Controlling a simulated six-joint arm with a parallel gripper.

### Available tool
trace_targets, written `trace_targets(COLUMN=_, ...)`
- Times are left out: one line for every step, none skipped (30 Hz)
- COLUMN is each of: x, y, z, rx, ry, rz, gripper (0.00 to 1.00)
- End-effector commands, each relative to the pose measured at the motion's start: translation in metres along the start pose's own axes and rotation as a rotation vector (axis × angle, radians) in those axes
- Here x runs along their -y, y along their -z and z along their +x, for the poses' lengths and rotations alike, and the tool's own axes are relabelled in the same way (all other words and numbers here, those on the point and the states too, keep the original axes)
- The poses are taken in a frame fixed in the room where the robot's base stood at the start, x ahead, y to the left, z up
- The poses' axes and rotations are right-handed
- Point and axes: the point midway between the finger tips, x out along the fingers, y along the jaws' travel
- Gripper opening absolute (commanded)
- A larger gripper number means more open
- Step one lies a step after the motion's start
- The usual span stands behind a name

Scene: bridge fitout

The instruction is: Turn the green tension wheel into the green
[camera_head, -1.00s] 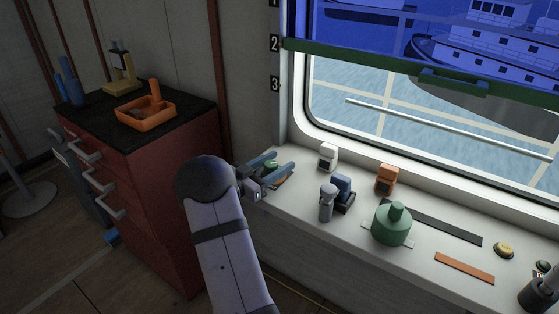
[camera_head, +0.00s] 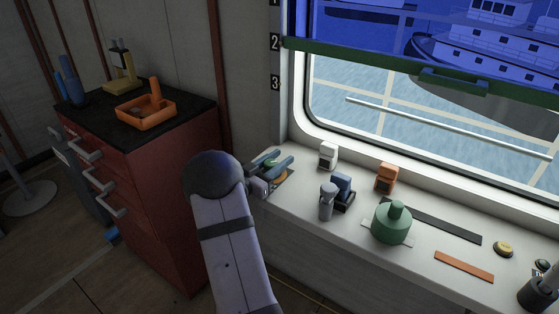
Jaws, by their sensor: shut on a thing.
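The green tension wheel (camera_head: 271,156) is small and sits at the left end of the white window sill, with an orange and grey base around it. My gripper (camera_head: 272,163) is at the wheel, its blue-grey fingers on either side of it. The fingers are shut on the wheel. They hide much of the wheel and its base, and I cannot make out any scale marking or green zone there.
Right of the wheel on the sill stand a white device (camera_head: 328,155), a grey cylinder with a blue block (camera_head: 342,187), an orange device (camera_head: 386,178) and a green domed object (camera_head: 392,224). A red cabinet (camera_head: 175,175) stands to the left.

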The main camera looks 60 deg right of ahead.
Motion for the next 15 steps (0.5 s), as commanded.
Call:
trace_targets(x=-0.001, y=0.001, z=0.001, rx=-0.001, ry=0.034, rz=-0.002, gripper=0.1)
trace_targets(x=0.0, y=0.001, z=0.001, rx=-0.002, ry=0.057, rz=-0.001, gripper=0.1)
trace_targets(x=0.001, y=0.001, z=0.001, rx=-0.001, ry=0.087, rz=-0.002, gripper=0.1)
trace_targets(x=0.002, y=0.0, z=0.001, rx=-0.001, ry=0.109, rz=-0.001, gripper=0.1)
trace_targets(x=0.003, y=0.001, z=0.001, rx=-0.002, ry=0.13, rz=0.0, gripper=0.1)
trace_targets(x=0.004, y=0.0, z=0.001, rx=-0.002, ry=0.159, rz=0.0, gripper=0.1)
trace_targets(x=0.005, y=0.0, z=0.001, rx=-0.002, ry=0.179, rz=0.0, gripper=0.1)
trace_targets(x=0.005, y=0.0, z=0.001, rx=-0.002, ry=0.198, rz=0.0, gripper=0.1)
trace_targets(x=0.006, y=0.0, z=0.0, rx=-0.003, ry=0.222, rz=0.001, gripper=0.1)
trace_targets(x=0.007, y=0.0, z=0.0, rx=-0.002, ry=0.237, rz=0.001, gripper=0.1)
trace_targets(x=0.008, y=0.0, z=0.0, rx=-0.002, ry=0.251, rz=0.001, gripper=0.1)
trace_targets(x=0.008, y=0.001, z=0.0, rx=-0.002, ry=0.268, rz=0.002, gripper=0.1)
trace_targets(x=0.009, y=0.001, z=0.0, rx=-0.002, ry=0.277, rz=0.001, gripper=0.1)
trace_targets(x=0.009, y=0.001, z=-0.001, rx=-0.002, ry=0.285, rz=0.001, gripper=0.1)
trace_targets(x=0.01, y=0.001, z=-0.001, rx=-0.001, ry=0.293, rz=0.001, gripper=0.1)
